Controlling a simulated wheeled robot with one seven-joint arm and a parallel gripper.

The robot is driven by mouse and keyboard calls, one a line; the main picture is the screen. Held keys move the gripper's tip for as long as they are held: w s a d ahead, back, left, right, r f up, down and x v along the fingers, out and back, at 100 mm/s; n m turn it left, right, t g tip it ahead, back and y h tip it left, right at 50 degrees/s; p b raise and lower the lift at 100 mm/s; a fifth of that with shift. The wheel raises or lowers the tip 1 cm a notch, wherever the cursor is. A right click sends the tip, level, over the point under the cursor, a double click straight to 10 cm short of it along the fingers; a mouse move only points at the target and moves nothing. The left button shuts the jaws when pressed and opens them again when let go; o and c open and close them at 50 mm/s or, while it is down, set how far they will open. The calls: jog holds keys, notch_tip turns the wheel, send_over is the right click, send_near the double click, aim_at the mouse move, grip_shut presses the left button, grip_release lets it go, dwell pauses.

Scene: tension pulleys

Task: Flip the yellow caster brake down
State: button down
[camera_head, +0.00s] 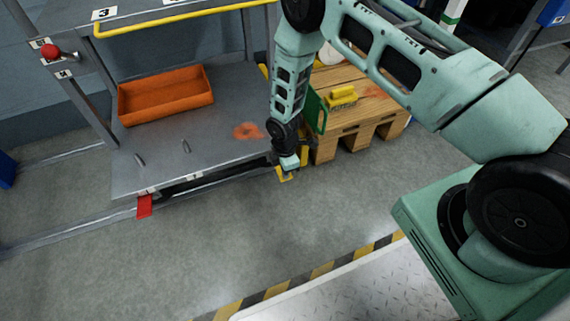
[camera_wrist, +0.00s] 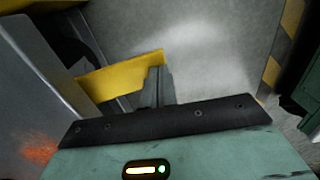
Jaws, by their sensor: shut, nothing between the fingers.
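The yellow caster brake (camera_head: 285,176) shows at the lower right corner of the grey cart, low over the floor, partly hidden by my gripper. In the wrist view the yellow brake (camera_wrist: 118,76) is a flat, tilted plate, its right end beside my fingertips. My gripper (camera_head: 288,167) points down at this corner. In the wrist view my gripper (camera_wrist: 158,72) has its fingers together with nothing between them. The fingers overlap the plate's right end in the picture; I cannot tell whether they touch it.
The grey cart shelf (camera_head: 165,165) holds an orange bin (camera_head: 166,97). A red tab (camera_head: 144,206) hangs at its front edge. A wooden pallet (camera_head: 355,105) with a yellow object (camera_head: 342,97) stands right of my gripper. The floor (camera_head: 200,240) in front is clear up to a striped line (camera_head: 300,281).

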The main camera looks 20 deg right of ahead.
jog(key=shift+f, duration=0.4)
jog(key=shift+s+f, duration=0.15)
jog(key=shift+f, duration=0.1)
jog(key=shift+r, duration=0.1)
jog(key=s+r+p, duration=0.3)
jog(key=r+p, duration=0.5)
jog(key=r, duration=0.6)
